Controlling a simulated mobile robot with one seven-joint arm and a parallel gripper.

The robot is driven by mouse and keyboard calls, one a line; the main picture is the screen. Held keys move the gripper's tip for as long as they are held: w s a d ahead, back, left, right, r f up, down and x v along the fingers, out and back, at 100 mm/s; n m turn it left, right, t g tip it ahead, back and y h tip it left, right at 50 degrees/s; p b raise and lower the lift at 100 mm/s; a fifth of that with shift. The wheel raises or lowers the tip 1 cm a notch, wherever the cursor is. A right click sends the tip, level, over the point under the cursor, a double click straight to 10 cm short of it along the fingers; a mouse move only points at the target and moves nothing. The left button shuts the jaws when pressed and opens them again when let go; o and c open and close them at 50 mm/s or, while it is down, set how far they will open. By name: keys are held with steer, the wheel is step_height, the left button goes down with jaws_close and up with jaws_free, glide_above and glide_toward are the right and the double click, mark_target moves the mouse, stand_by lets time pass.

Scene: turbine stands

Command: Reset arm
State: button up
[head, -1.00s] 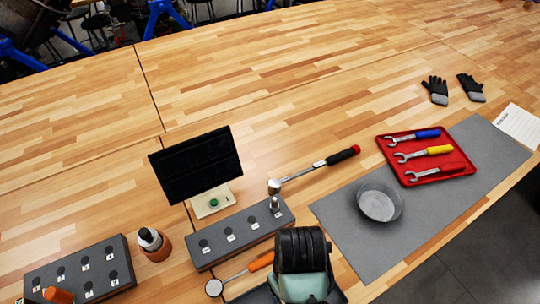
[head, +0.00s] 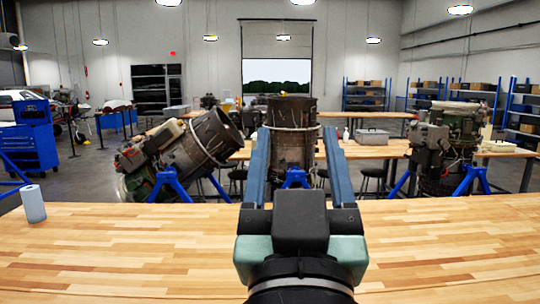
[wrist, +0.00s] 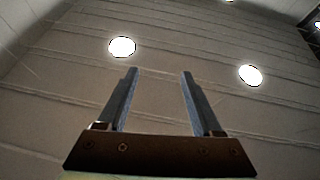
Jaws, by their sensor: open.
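My gripper (head: 296,135) stands upright in the middle of the head view, above the near wooden table (head: 130,240). Its two blue-grey fingers are spread apart with nothing between them. In the wrist view my gripper (wrist: 158,75) points up toward the ceiling (wrist: 70,100), fingers apart and empty. A turbine on a stand shows through the gap between the fingers in the head view, far behind them.
A blue-white roll (head: 33,204) stands at the table's left. Beyond the table are a tilted turbine (head: 190,150) on a blue stand, another turbine (head: 447,140) at right, a blue tool cabinet (head: 30,140) and shelves (head: 366,95). The visible tabletop is otherwise clear.

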steer(key=s+a+r+t+y, duration=0.1)
steer(key=s+a+r+t, duration=0.1)
steer(key=s+r+t, duration=0.2)
step_height(320, 180, up, 4)
steer(key=s, duration=0.2)
steer(key=shift+s+a+r+y, duration=0.15)
steer(key=shift+s+a+y, duration=0.15)
steer(key=shift+s, duration=0.05)
